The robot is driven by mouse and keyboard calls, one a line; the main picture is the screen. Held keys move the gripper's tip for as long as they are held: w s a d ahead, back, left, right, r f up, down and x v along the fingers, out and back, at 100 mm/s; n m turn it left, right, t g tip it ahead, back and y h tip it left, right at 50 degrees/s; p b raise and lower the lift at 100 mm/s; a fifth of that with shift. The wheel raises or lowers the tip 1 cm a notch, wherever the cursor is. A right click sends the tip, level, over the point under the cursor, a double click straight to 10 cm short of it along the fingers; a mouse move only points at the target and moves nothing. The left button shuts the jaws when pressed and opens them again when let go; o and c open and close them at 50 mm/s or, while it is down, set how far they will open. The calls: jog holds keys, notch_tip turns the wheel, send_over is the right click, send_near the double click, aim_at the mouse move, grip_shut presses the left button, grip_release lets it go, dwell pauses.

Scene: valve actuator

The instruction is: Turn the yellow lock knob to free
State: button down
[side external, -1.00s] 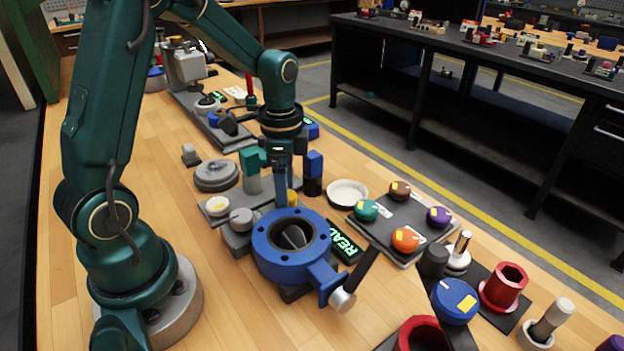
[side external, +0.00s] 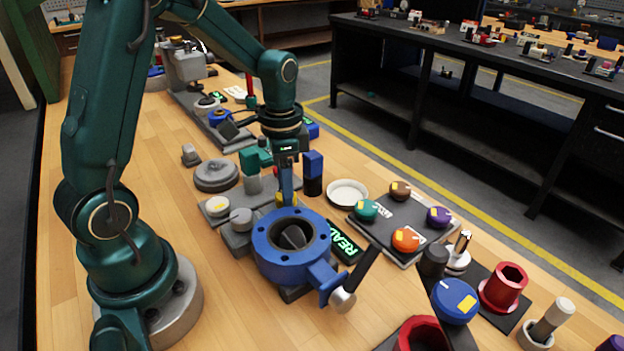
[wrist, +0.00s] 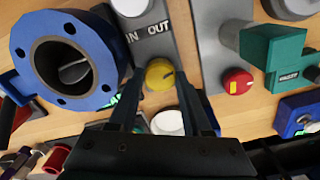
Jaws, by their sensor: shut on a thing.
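The yellow lock knob (wrist: 160,74) is a small round knob with a dark pointer mark, on a grey plate beside the blue valve body. In the side external view the knob (side external: 281,200) is partly hidden behind my gripper's fingers. My gripper (wrist: 158,82) is shut on the knob, with one finger on each side of it. In the side view my gripper (side external: 288,190) points down just behind the blue valve ring (side external: 262,252). The valve ring (wrist: 38,82) also shows at the left of the wrist view, with a grey disc inside its bore.
A grey plate lettered IN and OUT (wrist: 152,45) carries the knob. A red knob (wrist: 237,81) and a teal block (wrist: 285,50) stand to its right. A white dish (side external: 347,192) and a tray of coloured knobs (side external: 384,241) lie right of the valve. A lit READY sign (side external: 345,242) is close by.

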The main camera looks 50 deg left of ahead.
jog(key=n, duration=1.1)
jog(key=shift+n, duration=1.9)
jog(key=shift+c, duration=1.7)
grip_release()
jog(key=shift+r, duration=0.1)
jog(key=shift+r, duration=2.5)
